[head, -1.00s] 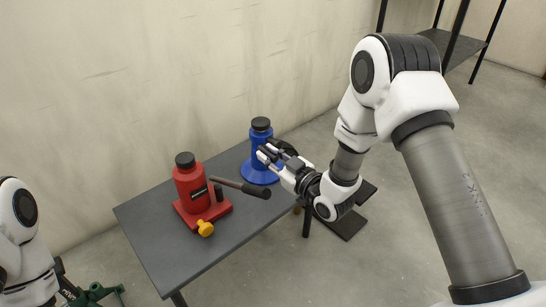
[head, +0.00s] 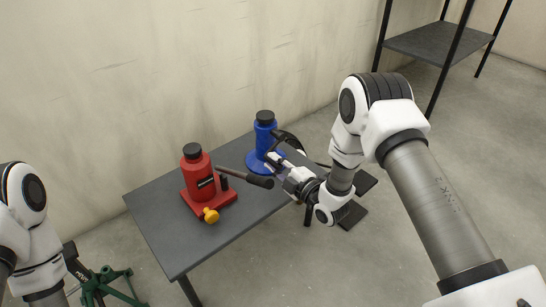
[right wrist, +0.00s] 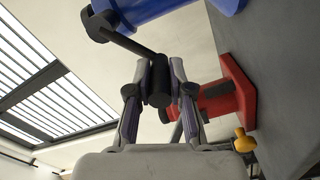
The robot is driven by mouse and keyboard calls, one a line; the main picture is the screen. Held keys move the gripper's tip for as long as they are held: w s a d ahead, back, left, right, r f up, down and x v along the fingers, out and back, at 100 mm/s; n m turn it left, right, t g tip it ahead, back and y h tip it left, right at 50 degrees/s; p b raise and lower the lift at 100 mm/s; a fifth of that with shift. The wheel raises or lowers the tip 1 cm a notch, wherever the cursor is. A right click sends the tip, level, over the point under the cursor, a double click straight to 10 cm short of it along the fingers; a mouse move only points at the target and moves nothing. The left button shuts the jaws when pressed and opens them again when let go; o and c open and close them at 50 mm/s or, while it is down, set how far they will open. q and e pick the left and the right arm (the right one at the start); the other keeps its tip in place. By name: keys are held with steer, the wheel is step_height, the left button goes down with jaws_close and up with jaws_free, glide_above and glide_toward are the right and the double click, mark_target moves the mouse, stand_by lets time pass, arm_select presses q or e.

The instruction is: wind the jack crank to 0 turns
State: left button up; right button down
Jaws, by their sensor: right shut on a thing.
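The blue jack (head: 264,136) with a black cap stands upright at the far right of the dark table. Its black crank (head: 291,139) sticks out to the right; in the right wrist view the crank arm (right wrist: 132,43) runs from the blue body to a dark round handle (right wrist: 160,85). My right gripper (right wrist: 159,66) has its fingers on both sides of this handle and is shut on it. In the head view this gripper (head: 277,163) is beside the blue jack, partly covering its base. My left arm shows at the left edge, but its gripper is out of view.
A red jack (head: 198,175) with a lever handle (head: 245,177) and a yellow knob (head: 210,215) stands on the table (head: 185,247); the lever's end is close to my right gripper. A green stand (head: 107,282) is on the floor. The table's front is clear.

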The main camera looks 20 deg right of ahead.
steer(key=n, duration=0.1)
steer(key=d+f+n+p, duration=0.1)
steer(key=n, duration=0.1)
steer(key=d+n+p, duration=0.1)
steer(key=shift+w+f+n, duration=0.3)
steer(key=shift+w+f, duration=0.1)
steer(key=shift+w+d+f+n+p, duration=0.2)
steer(key=shift+d+n+p, duration=0.3)
steer(key=shift+n, duration=0.45)
steer(key=shift+w+d+f+n+p, duration=0.25)
steer(key=shift+d+n+p, duration=0.25)
steer(key=shift+n, duration=0.5)
steer(key=shift+w+d+f+n+p, duration=0.2)
steer(key=shift+d+n+p, duration=0.3)
steer(key=shift+n, duration=0.45)
steer(key=shift+a, duration=0.1)
steer(key=c, duration=1.1)
jaws_free()
steer(key=shift+o, duration=0.2)
steer(key=shift+s, duration=0.15)
steer(key=v, duration=1.1)
steer(key=shift+s, duration=0.4)
